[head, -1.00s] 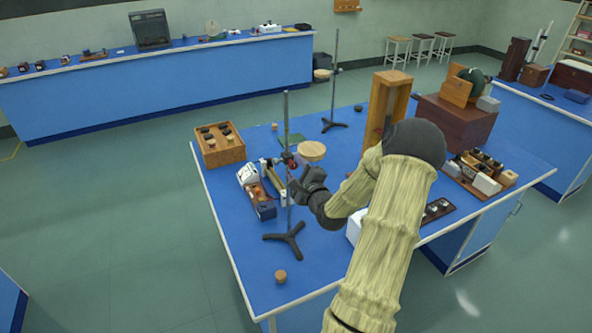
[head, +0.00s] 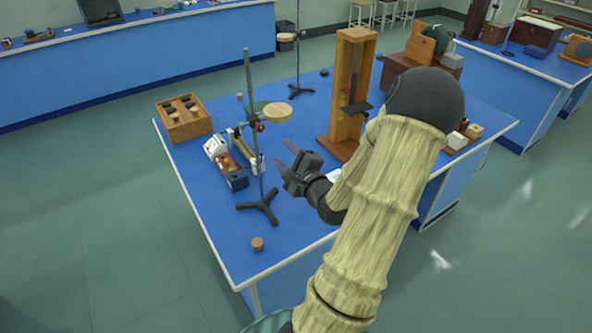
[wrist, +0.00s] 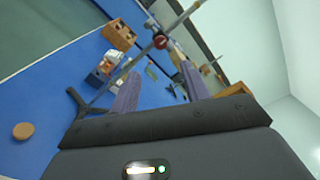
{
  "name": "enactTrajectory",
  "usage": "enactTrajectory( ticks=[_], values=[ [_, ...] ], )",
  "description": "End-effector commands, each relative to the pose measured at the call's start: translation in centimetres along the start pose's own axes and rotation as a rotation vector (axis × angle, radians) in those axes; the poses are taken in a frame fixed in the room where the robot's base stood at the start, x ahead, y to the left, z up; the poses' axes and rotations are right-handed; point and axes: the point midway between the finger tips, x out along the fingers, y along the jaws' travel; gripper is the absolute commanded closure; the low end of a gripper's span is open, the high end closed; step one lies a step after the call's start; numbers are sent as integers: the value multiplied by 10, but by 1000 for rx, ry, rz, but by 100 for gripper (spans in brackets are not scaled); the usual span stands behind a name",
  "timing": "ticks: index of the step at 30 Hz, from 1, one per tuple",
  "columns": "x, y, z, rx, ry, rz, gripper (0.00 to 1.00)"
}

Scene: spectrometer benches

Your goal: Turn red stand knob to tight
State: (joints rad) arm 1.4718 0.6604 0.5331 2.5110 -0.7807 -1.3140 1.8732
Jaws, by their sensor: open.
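The stand (head: 253,130) is a grey upright rod on a dark three-legged base, near the left part of the blue bench. Its red knob (head: 260,127) sits on a clamp partway up the rod, and a round wooden disc (head: 277,112) is beside the clamp. In the wrist view the red knob (wrist: 160,41) shows beyond the fingertips, between the two purple-grey fingers. My gripper (head: 284,154) is open and empty, to the right of the rod and slightly below the knob, apart from it. It also shows in the wrist view (wrist: 161,82).
A wooden box with dark-topped items (head: 184,122) and a long instrument (head: 232,172) lie left of the stand. A tall wooden frame (head: 347,95) stands behind my arm. A small cork-like piece (head: 258,243) lies near the front edge. A second stand (head: 297,75) is farther back.

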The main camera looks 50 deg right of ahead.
Motion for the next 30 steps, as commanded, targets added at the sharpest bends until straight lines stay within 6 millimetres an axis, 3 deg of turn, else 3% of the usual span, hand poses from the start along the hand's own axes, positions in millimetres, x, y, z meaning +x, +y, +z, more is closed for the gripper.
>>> enactTrajectory(
  ticks=[4,30],
  values=[
    [-23,0,-1,1,3,-1,53],
    [-46,-3,1,4,1,2,53]
  ],
)
